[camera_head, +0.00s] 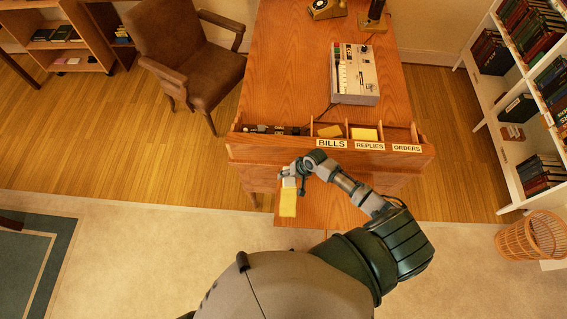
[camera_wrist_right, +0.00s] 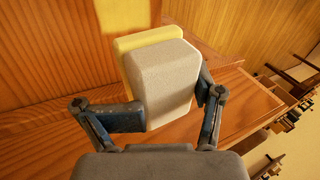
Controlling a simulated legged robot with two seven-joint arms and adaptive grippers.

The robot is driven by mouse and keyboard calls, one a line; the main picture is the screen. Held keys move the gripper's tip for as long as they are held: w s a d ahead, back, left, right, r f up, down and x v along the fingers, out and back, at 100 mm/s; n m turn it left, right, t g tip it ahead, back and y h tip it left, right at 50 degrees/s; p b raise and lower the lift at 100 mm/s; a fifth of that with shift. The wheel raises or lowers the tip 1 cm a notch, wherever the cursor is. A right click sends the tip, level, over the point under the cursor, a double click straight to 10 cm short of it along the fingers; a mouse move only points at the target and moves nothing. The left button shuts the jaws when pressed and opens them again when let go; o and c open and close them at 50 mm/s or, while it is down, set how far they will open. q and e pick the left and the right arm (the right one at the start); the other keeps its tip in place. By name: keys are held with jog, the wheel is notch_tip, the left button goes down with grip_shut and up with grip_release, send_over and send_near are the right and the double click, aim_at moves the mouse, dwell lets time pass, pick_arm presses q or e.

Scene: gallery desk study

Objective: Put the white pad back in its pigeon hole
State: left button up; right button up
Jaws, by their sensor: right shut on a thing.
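My right gripper (camera_head: 290,181) is above the left part of a lower wooden board (camera_head: 330,212) in front of the desk. Its fingers (camera_wrist_right: 168,118) are closed on the sides of the white pad (camera_wrist_right: 162,82), a pale block with rounded edges. In the head view only a small part of the white pad (camera_head: 289,182) shows. A yellow pad (camera_head: 288,206) is just below it, and its edge shows behind the white pad in the right wrist view (camera_wrist_right: 150,38). I cannot tell whether the two touch. My left gripper is out of view.
The desk's front rack has pigeon holes labelled BILLS (camera_head: 331,144), REPLIES (camera_head: 369,146) and ORDERS (camera_head: 407,148). Yellow pads show behind BILLS and REPLIES; ORDERS looks empty. A grey machine (camera_head: 355,75) stands behind the rack. A chair (camera_head: 188,50) is at the left.

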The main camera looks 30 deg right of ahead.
jog(key=shift+w, duration=0.1)
jog(key=w+a+r+n+b, duration=0.1)
jog(key=a+r+n+b, duration=0.1)
jog(key=r, duration=0.4)
jog(key=w+a+r+n+g+b, duration=0.1)
jog(key=a+r+b, duration=0.1)
jog(key=r+b, duration=0.2)
jog(key=w+a+r+n+g+y+b, duration=0.1)
jog(key=w+a+r+n+b, duration=0.1)
jog(key=r, duration=0.8)
jog(key=shift+n+b, duration=0.3)
jog(key=shift+b, duration=0.45)
jog(key=shift+w, duration=0.1)
